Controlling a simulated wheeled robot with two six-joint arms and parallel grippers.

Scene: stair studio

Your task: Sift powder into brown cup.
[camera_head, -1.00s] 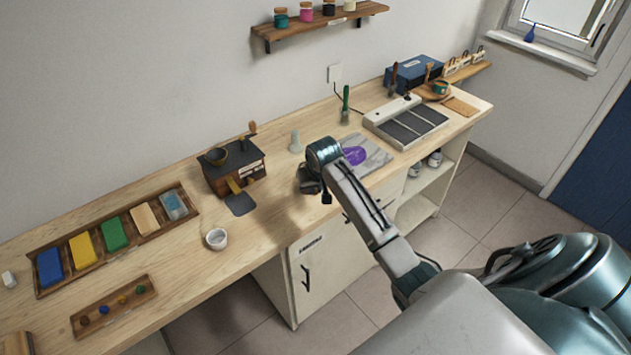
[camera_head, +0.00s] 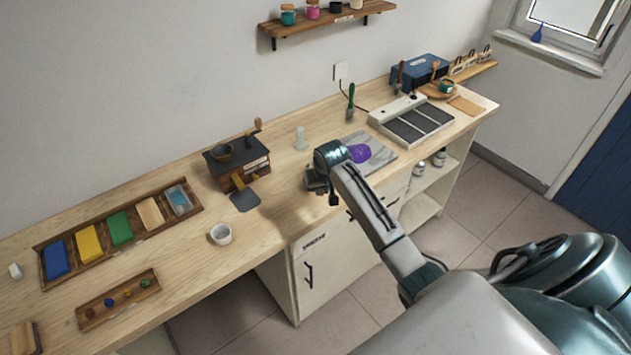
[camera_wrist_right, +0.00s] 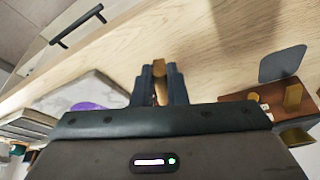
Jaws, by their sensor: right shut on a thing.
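My right gripper (camera_head: 318,184) is low over the middle of the bench, left of a grey slab (camera_head: 378,160) with a purple patch (camera_head: 359,153). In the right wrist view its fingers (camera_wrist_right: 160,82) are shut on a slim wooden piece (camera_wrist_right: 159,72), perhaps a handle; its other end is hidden. A small white cup (camera_head: 221,235) stands near the bench's front edge, to the left. I cannot pick out a clearly brown cup or a sifter. My left gripper is not in view.
A tray of coloured blocks (camera_head: 137,228) and a strip of small coloured pieces (camera_head: 117,300) lie left. A green-handled tool (camera_head: 350,103), a white panelled device (camera_head: 412,120) and a blue box (camera_head: 420,70) stand right. Bare wood surrounds the white cup.

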